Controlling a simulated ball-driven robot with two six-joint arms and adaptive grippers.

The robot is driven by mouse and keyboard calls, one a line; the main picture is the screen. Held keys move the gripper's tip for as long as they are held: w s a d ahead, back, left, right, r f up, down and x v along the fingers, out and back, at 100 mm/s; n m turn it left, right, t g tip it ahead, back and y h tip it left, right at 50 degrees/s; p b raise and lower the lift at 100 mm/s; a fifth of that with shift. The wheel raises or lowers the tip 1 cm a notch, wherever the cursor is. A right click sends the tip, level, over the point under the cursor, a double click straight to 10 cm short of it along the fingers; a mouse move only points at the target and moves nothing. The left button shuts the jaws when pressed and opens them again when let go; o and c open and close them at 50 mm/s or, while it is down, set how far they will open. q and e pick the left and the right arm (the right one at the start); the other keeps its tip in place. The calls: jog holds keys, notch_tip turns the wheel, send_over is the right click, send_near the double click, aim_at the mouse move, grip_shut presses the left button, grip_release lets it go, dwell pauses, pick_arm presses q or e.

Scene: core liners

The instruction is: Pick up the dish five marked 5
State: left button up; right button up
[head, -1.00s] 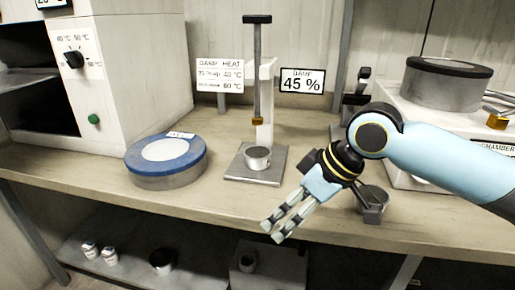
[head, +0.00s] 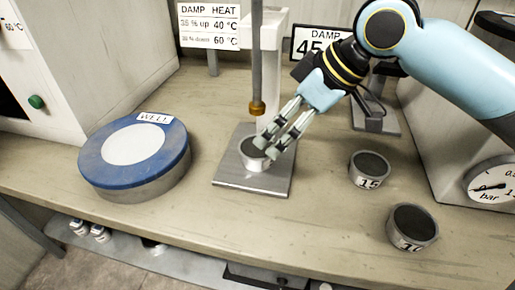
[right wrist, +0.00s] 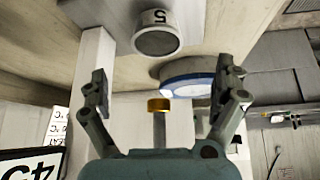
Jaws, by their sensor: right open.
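The dish marked 5 (head: 252,160) is a small metal cup with dark contents. It sits on the metal base plate of a stand (head: 268,185) on the bench. In the right wrist view the dish (right wrist: 158,38) shows its 5 upside down, beyond and between the fingertips. My right gripper (head: 263,145) is open, its fingers pointing down at the dish's right side in the head view; the right wrist view shows the open fingers (right wrist: 163,88) with nothing between them. Whether a finger touches the dish I cannot tell. My left gripper is not in view.
The stand's rod with a brass tip (head: 257,105) hangs just above and behind the dish. A blue-topped round container (head: 134,142) is at left. Two more dishes, one marked 15 (head: 369,168) and another (head: 412,226), stand at right. Bare bench lies in front of the plate.

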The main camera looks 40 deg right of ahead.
aim_at(257, 153)
jog(key=x, duration=0.2)
jog(key=shift+w+a+f, duration=0.1)
jog(key=shift+w+f, duration=0.05)
jog(key=shift+f, duration=0.1)
jog(key=shift+w+a+f, duration=0.1)
jog(key=shift+w+f, duration=0.2)
jog(key=shift+f, duration=0.15)
jog(key=b+x, duration=0.1)
jog(key=x, duration=0.3)
jog(key=shift+w+f, duration=0.15)
jog(key=shift+f, duration=0.2)
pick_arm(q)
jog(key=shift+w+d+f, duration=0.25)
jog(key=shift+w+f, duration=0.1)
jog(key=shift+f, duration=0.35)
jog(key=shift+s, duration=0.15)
pick_arm(e)
jog(key=shift+c, duration=1.3)
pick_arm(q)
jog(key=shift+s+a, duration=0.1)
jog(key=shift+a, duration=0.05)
pick_arm(e)
jog(key=shift+r, duration=0.1)
jog(key=c, duration=1.2)
